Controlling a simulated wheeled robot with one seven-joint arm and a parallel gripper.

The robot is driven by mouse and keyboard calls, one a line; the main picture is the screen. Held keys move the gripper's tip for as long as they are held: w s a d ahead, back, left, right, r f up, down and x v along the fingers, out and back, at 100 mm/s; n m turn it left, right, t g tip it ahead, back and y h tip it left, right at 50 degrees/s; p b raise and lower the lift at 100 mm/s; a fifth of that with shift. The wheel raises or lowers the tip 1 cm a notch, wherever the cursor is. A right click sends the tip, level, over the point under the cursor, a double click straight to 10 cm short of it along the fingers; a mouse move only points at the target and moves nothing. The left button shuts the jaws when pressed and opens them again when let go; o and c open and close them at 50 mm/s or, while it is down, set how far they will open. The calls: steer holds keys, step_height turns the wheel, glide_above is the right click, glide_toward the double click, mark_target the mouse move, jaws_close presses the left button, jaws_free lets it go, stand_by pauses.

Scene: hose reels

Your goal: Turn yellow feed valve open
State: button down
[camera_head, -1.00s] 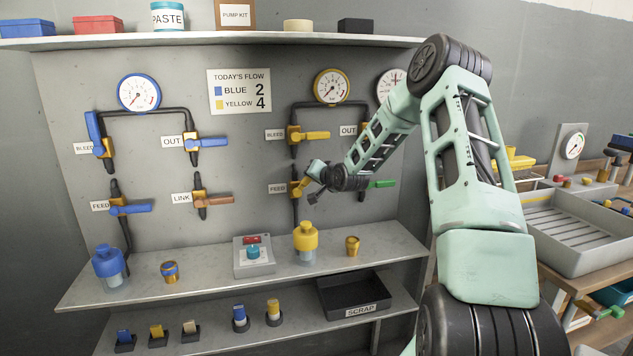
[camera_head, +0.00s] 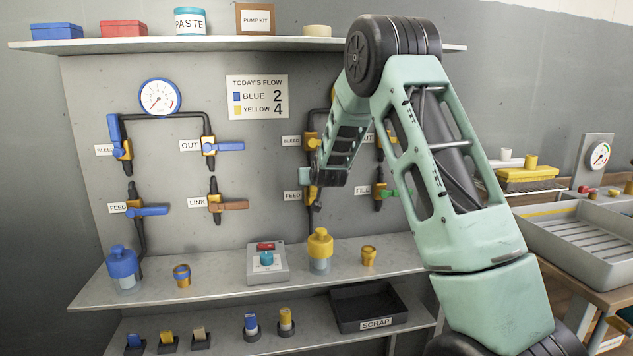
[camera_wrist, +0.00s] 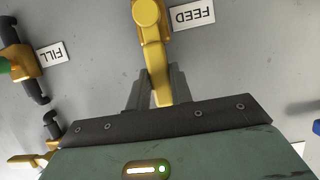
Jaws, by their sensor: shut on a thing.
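The yellow feed valve (camera_head: 311,193) is on the wall panel beside its FEED label, and my arm partly covers it. In the wrist view its yellow body (camera_wrist: 147,13) is at the top, with the handle (camera_wrist: 157,62) running down from it between my fingers. That view is upside down, so the handle points roughly upward on the panel. My gripper (camera_wrist: 159,78) is shut on this handle; it also shows in the head view (camera_head: 309,178), small and partly hidden.
The FILL valve (camera_head: 381,192) with its green handle is close on the right. The bleed valve (camera_head: 312,142) is above. Below, a shelf holds a yellow-capped bottle (camera_head: 320,251), a push-button box (camera_head: 267,263) and a gold cup (camera_head: 368,256).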

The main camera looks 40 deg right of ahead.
steer(key=shift+a, duration=0.1)
stand_by(0.4)
steer(key=c, duration=1.2)
jaws_free()
steer(key=shift+w, duration=0.1)
steer(key=shift+c, duration=0.2)
steer(key=v, duration=1.7)
steer(key=shift+a, duration=0.2)
steer(key=shift+a, duration=0.1)
